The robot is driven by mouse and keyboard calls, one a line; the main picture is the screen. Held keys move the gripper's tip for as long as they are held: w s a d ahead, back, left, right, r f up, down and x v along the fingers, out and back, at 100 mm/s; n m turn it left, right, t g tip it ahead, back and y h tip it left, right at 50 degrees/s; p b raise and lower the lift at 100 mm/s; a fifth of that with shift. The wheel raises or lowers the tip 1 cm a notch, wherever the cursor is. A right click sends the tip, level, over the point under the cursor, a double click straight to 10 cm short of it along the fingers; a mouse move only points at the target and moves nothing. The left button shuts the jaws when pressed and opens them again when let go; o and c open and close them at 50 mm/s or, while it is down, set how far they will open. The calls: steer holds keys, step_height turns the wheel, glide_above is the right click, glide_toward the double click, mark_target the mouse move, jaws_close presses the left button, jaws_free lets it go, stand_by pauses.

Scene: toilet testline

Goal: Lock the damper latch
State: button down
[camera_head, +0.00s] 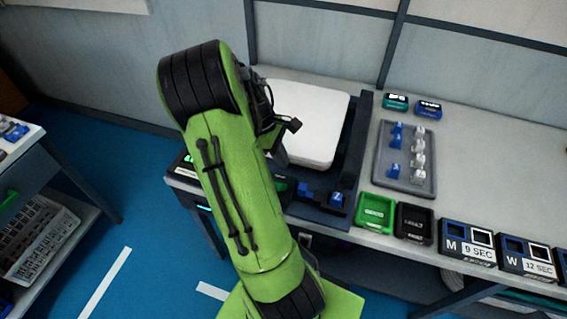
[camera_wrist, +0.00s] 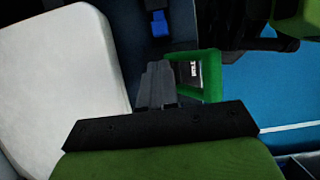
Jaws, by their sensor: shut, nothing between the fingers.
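The white toilet lid or seat (camera_head: 305,120) lies in a dark fixture (camera_head: 352,135) on the bench, and its pale edge fills the left of the wrist view (camera_wrist: 60,80). Blue parts (camera_head: 307,191) and a blue block marked Z (camera_head: 337,199) sit at the fixture's front edge. I cannot tell which part is the damper latch. A small blue part (camera_wrist: 160,25) shows at the top of the wrist view. My gripper (camera_wrist: 155,82) is shut and empty, beside a green-framed label (camera_wrist: 206,75). In the head view my green arm hides most of the gripper and the fixture's left front.
Right of the fixture are a grey tray (camera_head: 381,178) of blue and clear parts, a green bin (camera_head: 375,212) and a black bin (camera_head: 414,224). Boxes marked 9 SEC (camera_head: 467,243) and 12 SEC (camera_head: 526,257) stand along the front. A side cart (camera_head: 45,190) stands left; blue floor lies between.

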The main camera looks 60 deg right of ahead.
mark_target(303, 186)
steer(key=b+x, duration=0.2)
steer(key=x, duration=0.6)
steer(key=shift+w, duration=0.1)
steer(key=shift+s+d, duration=0.2)
steer(key=shift+s, duration=1.1)
steer(key=shift+r, duration=0.1)
steer(key=p+v, duration=0.9)
steer(key=v, duration=0.1)
steer(key=shift+p, duration=0.35)
